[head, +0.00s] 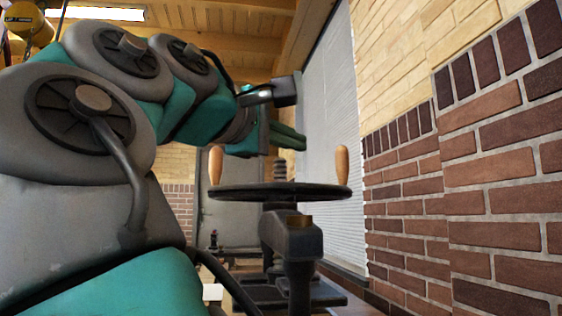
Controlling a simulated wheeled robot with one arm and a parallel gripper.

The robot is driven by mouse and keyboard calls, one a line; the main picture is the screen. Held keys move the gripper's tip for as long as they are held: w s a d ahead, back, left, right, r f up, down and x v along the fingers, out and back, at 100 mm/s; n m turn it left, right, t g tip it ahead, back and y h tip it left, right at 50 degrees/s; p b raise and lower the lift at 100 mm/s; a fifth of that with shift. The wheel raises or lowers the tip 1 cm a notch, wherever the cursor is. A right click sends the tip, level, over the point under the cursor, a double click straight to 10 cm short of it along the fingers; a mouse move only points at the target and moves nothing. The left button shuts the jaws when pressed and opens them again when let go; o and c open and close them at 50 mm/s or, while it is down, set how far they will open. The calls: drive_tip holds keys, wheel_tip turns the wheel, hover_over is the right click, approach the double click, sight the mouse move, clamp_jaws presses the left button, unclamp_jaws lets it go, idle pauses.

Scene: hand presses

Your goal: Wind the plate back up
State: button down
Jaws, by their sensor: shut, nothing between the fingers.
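The hand press (299,245) stands ahead of me, dark metal with an arched frame. Its flat handwheel (280,193) lies level on top, with a threaded screw (281,172) rising at the centre. Two upright wooden knobs stand on the wheel's rim: a left knob (216,165) and a right knob (342,164). My gripper (300,142) has dark green fingers, shut and empty. In the picture it is above the wheel, between the knobs and apart from both. The height of the press plate is not clear among the dark parts below the frame.
A brick wall (480,190) runs along the right, with a pale ribbed shutter (330,130) farther back. A grey door (230,215) is behind the press. My arm fills the left side and hides what lies there. A yellow hoist (28,30) hangs at upper left.

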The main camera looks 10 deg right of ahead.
sight(343, 158)
drive_tip(key=x, duration=1.3)
drive_tip(key=shift+w+d, duration=0.15)
drive_tip(key=shift+w, duration=0.15)
drive_tip(key=shift+r, duration=0.1)
drive_tip(key=shift+d+r, duration=0.1)
drive_tip(key=shift+r, duration=0.5)
drive_tip(key=shift+w+r+n+t, duration=0.3)
drive_tip(key=shift+r+n+t, duration=0.1)
drive_tip(key=shift+t, duration=0.1)
drive_tip(key=shift+w+d+y+p, duration=0.1)
drive_tip(key=shift+d+y+p, duration=0.05)
drive_tip(key=shift+y+p, duration=0.2)
drive_tip(key=shift+w+d+f+n+t+y+p, duration=0.25)
drive_tip(key=shift+d+f+n+t+y+p, duration=0.2)
drive_tip(key=shift+d+f+y+p, duration=0.4)
drive_tip(key=shift+w+d+f+n+t+y+p, duration=0.25)
drive_tip(key=shift+w+d+n+t+y+p, duration=0.2)
drive_tip(key=shift+n+y+p, duration=0.1)
